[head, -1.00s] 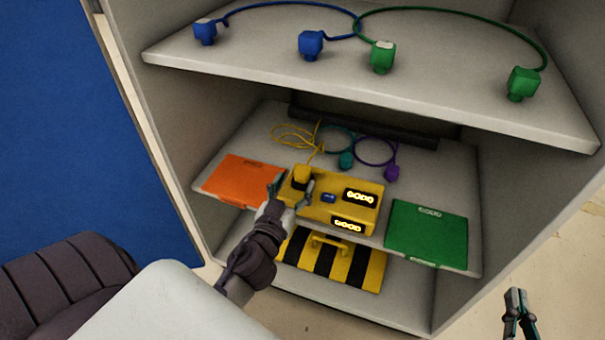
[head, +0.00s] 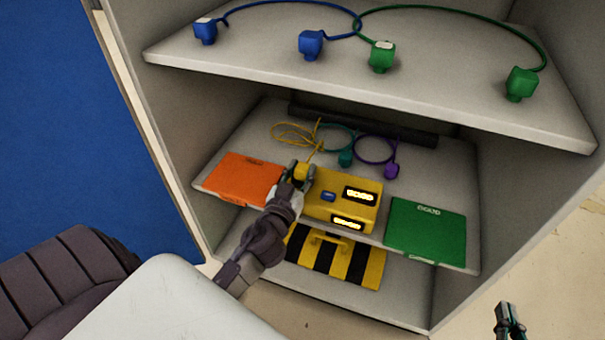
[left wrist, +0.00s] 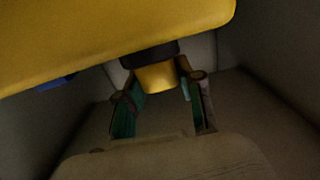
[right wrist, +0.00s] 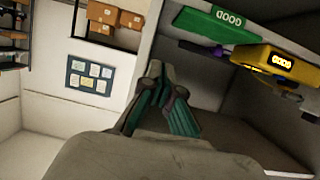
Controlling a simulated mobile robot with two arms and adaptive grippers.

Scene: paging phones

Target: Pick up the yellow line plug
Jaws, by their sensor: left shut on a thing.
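The yellow line plug (head: 301,175) is at the left end of the yellow device (head: 368,190) on the middle shelf, with a thin yellow cable (head: 297,134) behind it. My left gripper (head: 298,180) is shut on the plug. In the left wrist view the yellow plug end (left wrist: 157,76), below a dark collar, shows between the two fingers, close under the device. Whether it is seated in a socket is hidden. My right gripper (head: 508,313) is empty, low at the right, with its fingertips together; it also shows in the right wrist view (right wrist: 158,78).
An orange panel (head: 237,178) and a green panel (head: 427,232) flank the device. Teal (head: 346,157) and purple (head: 392,171) plugs lie behind. Blue (head: 311,43) and green (head: 382,56) plugs sit on the upper shelf (head: 240,65). A striped box (head: 340,262) is below.

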